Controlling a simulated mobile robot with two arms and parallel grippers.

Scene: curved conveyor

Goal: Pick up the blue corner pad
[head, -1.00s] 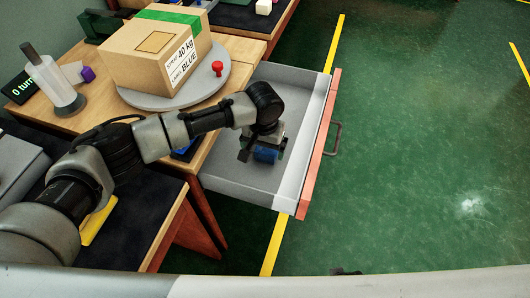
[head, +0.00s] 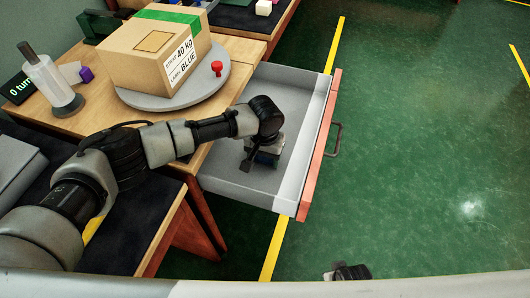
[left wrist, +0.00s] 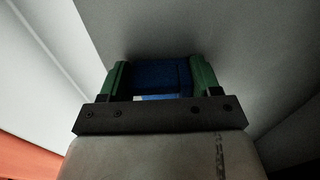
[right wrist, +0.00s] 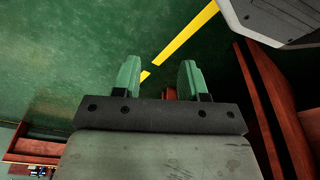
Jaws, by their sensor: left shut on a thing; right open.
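The blue corner pad (left wrist: 158,75) sits between the green fingertips of my left gripper (left wrist: 160,88) in the left wrist view. My left gripper is shut on it. In the head view the left gripper (head: 262,158) points down inside the open grey drawer (head: 295,105), and only a little of the dark blue pad shows below it. I cannot tell whether the pad touches the drawer floor. My right gripper (right wrist: 160,77) is open and empty above the green floor. Part of it shows at the bottom edge of the head view (head: 348,271).
A cardboard box (head: 140,65) with a green strip stands on a grey turntable (head: 190,97) on the wooden table. A red knob (head: 217,67) is beside the box. A white bottle (head: 50,80) stands at left. Green floor right of the drawer is clear.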

